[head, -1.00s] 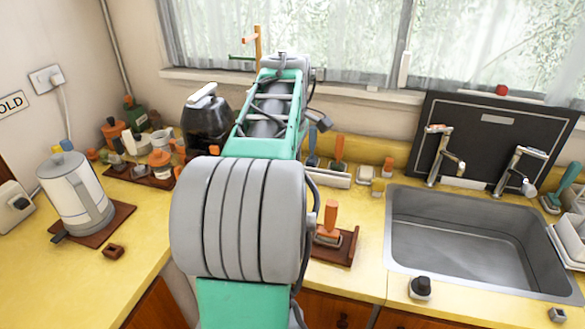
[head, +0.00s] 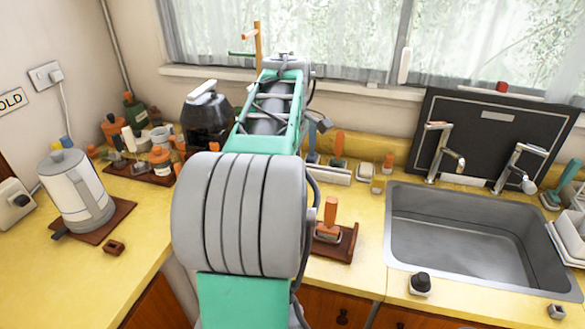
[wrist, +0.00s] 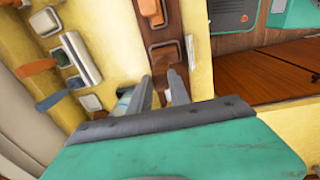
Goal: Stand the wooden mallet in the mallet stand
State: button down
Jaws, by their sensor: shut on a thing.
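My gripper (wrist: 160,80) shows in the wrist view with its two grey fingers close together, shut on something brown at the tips. I take this to be the wooden mallet; its shape is mostly hidden. In the head view my arm hides the gripper and what it holds. A small brown block with a hollow in its top (head: 114,247) lies on the left counter in the head view. It may be the mallet stand, but I cannot tell for sure. It is well to the left of my arm.
A brown tray (head: 345,249) with an orange-handled tool (head: 331,212) is right of my arm. A kettle (head: 75,190) stands on the left counter, the sink (head: 470,245) is at right. Brushes and small items line the back. The left counter's front is clear.

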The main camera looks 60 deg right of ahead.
jog(key=shift+f, duration=0.45)
jog(key=c, duration=2)
grip_release()
jog(key=o, duration=0.4)
jog(key=shift+o, duration=0.5)
jog(key=o, duration=0.5)
jog(key=shift+c, duration=0.7)
